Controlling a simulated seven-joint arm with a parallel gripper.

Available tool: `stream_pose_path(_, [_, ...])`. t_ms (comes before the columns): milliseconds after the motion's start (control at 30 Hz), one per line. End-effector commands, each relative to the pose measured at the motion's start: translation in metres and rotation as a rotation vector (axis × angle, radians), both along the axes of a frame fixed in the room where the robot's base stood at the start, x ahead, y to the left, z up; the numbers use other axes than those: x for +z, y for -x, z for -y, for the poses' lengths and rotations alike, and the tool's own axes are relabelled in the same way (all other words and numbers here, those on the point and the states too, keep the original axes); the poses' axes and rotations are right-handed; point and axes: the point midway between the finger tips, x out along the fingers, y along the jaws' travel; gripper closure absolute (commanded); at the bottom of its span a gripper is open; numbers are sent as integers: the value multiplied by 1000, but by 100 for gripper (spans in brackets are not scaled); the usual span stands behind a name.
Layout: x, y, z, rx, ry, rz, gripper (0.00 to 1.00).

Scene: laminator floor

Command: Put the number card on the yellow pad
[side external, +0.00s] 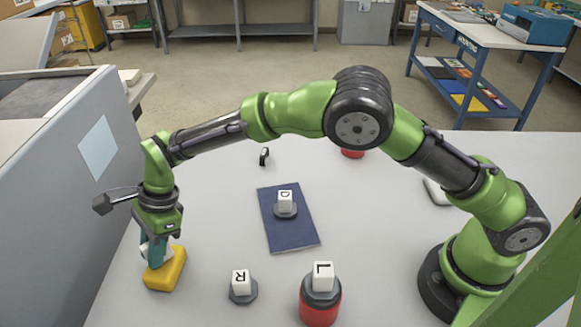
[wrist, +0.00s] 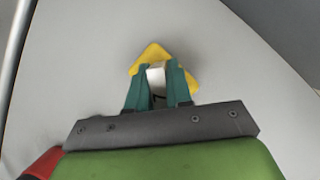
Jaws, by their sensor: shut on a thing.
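My gripper (wrist: 160,86) points down at the left side of the table, with its teal fingers closed on a small white block (wrist: 155,76). The block also shows in the side view (side external: 143,251), partly hidden by the fingers. I cannot read a number on it, though a dark mark shows low between the fingers in the wrist view. The yellow pad (side external: 166,272) lies directly below the gripper and also shows in the wrist view (wrist: 152,52). The block is over or against the pad; I cannot tell whether they touch.
A small black item (side external: 264,156) lies farther back. A grey partition (side external: 65,215) stands close to my gripper's left.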

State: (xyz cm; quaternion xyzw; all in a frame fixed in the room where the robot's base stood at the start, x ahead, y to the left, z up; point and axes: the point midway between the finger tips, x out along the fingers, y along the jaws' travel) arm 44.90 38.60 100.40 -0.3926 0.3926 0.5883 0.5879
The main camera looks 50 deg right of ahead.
Motion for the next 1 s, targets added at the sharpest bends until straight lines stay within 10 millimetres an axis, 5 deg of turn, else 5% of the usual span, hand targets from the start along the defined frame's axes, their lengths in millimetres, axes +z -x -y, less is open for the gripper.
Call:
stream_pose_path(200, [-4, 0, 0, 0, 1, 0, 100])
stream_pose_path(233, [-3, 0, 0, 0, 1, 0, 76])
stream_pose_path(367, [-3, 0, 0, 0, 1, 0, 56])
stream_pose_path(733, [3, 0, 1, 0, 0, 1, 55])
stream_pose_path(1000, [49, -1, 20, -3, -2, 4, 55])
